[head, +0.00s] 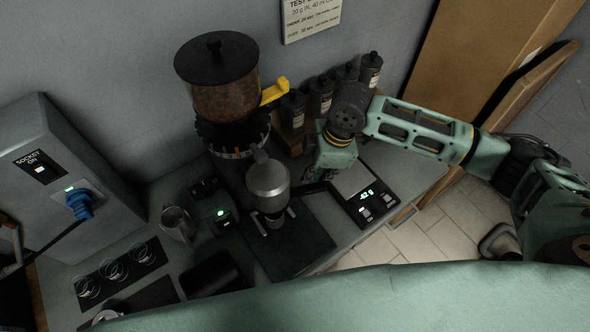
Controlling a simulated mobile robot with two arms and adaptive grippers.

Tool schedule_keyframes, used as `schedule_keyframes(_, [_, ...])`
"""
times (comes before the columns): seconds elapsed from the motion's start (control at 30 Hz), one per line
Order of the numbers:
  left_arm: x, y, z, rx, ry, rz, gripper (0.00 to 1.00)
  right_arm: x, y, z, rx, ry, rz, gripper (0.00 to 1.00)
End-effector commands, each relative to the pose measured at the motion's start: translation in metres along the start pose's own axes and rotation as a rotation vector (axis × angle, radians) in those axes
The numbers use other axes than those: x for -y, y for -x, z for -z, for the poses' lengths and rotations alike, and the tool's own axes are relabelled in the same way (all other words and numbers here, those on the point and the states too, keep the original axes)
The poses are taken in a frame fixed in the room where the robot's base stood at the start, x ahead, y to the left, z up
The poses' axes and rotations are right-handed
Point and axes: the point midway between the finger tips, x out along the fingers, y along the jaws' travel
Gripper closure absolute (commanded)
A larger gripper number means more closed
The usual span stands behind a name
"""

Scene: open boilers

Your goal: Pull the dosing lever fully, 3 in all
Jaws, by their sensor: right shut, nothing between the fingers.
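The coffee grinder (238,150) stands on the counter against the wall, with a brown bean hopper (225,98) under a black lid. A yellow lever (274,92) sticks out to the right of the hopper's base. A silver dosing chamber (268,178) is on the grinder's front. A thin dark bar (308,188) reaches from it toward my right gripper (322,178); it may be the dosing lever. My right gripper is shut and empty, pointing down just right of the chamber. Whether it touches the bar I cannot tell. My left gripper is out of view.
A scale (366,203) with a lit display is right of the grinder. Several dark canisters (320,95) stand behind my right gripper. A steel jug (177,224), glasses (113,269) and a socket box (58,160) with a blue plug (80,204) are at left.

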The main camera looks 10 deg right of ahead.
Motion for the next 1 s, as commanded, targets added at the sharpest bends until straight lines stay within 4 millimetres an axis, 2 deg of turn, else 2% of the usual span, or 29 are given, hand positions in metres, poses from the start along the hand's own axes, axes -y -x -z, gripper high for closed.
schedule_keyframes(0.03, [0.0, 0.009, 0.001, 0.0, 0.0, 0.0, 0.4, 0.001, 0.009, 0.004, -0.005, 0.002, 0.001, 1.0])
schedule_keyframes(0.5, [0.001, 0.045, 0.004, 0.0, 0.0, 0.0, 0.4, 0.0, 0.044, 0.01, -0.002, 0.001, 0.0, 1.0])
schedule_keyframes(0.8, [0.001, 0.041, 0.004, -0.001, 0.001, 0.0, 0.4, -0.001, 0.063, 0.013, -0.003, 0.001, -0.002, 1.0])
schedule_keyframes(1.0, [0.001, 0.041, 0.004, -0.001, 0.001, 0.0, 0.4, 0.0, 0.065, 0.014, -0.001, 0.0, 0.0, 1.0])
